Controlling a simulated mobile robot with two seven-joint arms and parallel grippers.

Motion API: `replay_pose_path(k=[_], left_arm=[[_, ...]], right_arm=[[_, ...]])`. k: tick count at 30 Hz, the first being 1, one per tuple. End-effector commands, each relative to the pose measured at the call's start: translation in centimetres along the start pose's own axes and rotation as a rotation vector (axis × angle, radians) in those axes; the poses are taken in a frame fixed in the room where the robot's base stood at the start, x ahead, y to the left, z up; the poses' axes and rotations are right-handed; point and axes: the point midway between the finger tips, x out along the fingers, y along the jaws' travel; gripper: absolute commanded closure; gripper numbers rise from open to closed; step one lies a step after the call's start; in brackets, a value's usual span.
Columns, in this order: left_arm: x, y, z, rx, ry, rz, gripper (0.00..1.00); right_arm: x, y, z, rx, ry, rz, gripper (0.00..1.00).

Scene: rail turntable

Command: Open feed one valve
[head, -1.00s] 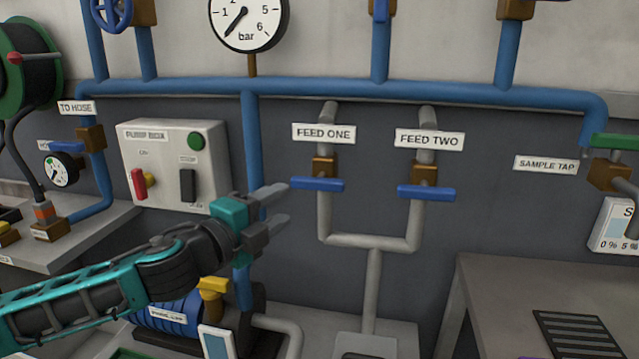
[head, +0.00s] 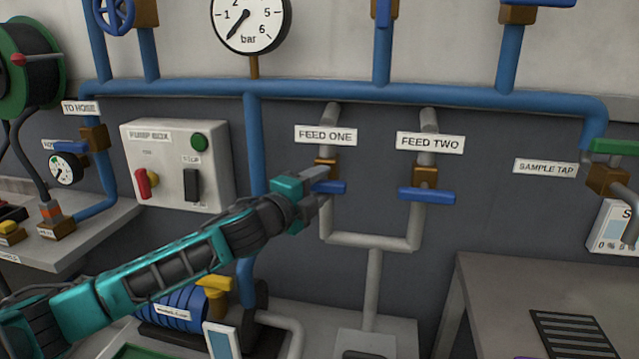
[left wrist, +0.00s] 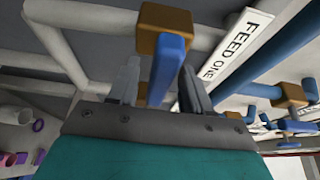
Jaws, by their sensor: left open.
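The feed one valve has a brass body (head: 326,169) and a blue lever handle (head: 330,187) lying crosswise to its grey pipe, under the FEED ONE label (head: 326,136). My left gripper (head: 322,182) is at the left part of this handle and hides some of it. In the left wrist view the blue handle (left wrist: 165,68) lies between the two open fingers (left wrist: 158,85), with the brass body (left wrist: 165,28) beyond. I cannot tell whether a finger touches the handle. My right gripper is not in view.
The feed two valve (head: 427,195), with its own crosswise blue lever, is to the right. The pump box (head: 175,165) is on the wall to the left. A blue vertical pipe (head: 254,140) runs behind my left arm. A grey table (head: 490,285) stands at lower right.

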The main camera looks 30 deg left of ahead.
Motion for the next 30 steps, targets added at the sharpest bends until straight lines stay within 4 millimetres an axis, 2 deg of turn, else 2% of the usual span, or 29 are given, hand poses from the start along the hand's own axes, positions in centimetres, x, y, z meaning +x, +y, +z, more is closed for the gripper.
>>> replay_pose_path(k=[12,27,30], left_arm=[[0.63,0.03,-0.02,0.0,0.0,0.001,0.52],[0.6,0.03,-0.01,0.0,0.0,0.001,1.0],[0.6,0.05,-0.01,-0.001,0.0,0.001,1.0]], right_arm=[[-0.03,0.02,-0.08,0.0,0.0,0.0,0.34],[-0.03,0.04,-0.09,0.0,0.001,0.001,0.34],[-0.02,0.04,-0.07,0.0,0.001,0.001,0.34]])
